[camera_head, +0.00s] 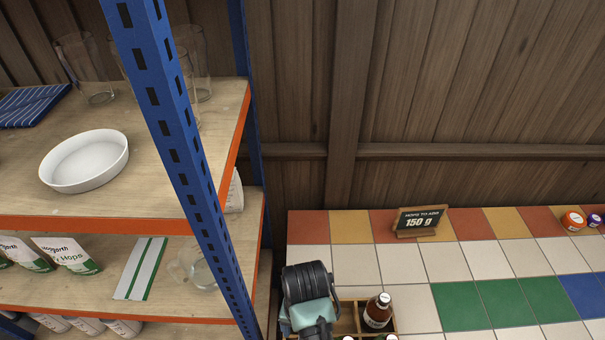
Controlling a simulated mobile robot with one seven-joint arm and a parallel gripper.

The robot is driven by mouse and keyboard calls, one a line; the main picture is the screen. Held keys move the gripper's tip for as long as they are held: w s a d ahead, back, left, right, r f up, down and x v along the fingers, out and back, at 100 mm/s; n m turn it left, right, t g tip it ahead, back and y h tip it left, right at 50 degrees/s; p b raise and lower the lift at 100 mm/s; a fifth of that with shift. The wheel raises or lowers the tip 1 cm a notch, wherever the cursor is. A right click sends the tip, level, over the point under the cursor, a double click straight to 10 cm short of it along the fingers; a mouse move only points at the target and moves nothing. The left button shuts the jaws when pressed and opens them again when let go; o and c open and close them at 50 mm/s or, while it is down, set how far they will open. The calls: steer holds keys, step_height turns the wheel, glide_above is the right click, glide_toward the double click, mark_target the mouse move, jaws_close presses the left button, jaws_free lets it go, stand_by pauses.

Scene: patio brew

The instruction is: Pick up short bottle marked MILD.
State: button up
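A brown bottle (377,313) with a white cap and a dark label with pale lettering stands in the right compartment of a wooden divided crate (345,321), at the bottom edge of the head view. The lettering is too small to read, so I cannot tell whether it says MILD. Pale tops of other items show in front of it, cut off by the picture edge. A black and teal part of my arm covers the left of the crate. My gripper's fingers are not visible.
A blue-post shelf (180,125) with glasses, a white dish (85,160) and hops bags (66,254) stands at left. On the tiled counter are a "150 g" sign (420,221) and small orange (573,221) and purple (594,219) tubs. The counter's middle is clear.

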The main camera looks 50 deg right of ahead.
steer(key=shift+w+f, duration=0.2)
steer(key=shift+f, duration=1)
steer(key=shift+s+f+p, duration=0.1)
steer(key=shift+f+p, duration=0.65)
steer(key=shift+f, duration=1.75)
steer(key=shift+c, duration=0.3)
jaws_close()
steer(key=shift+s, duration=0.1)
